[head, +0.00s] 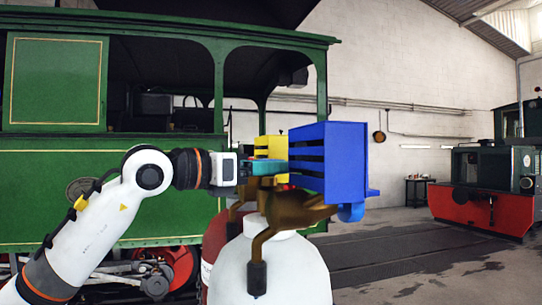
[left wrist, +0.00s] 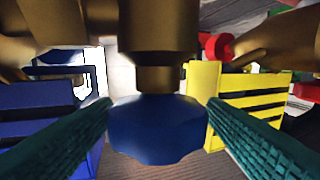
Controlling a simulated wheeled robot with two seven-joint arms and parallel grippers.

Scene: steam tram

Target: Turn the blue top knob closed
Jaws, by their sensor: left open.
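The blue top knob (left wrist: 155,130) shows large in the left wrist view, a scalloped blue disc on a bronze stem (left wrist: 157,50). My left gripper (left wrist: 160,108) is open, with one teal finger on each side of the knob. The fingertips lie close to its edges; I cannot tell whether they touch. In the head view my left gripper (head: 268,168) reaches in from the left above the bronze valve body (head: 290,208), beside a blue slotted box (head: 325,160). The knob cannot be made out there. My right gripper is not in view.
A yellow slotted box (left wrist: 250,100) stands right of the knob in the left wrist view, with a red part (left wrist: 215,45) nearby. A white tank (head: 285,270) stands below the valve body. A green steam tram (head: 160,165) stands behind my left arm. Open floor lies at right.

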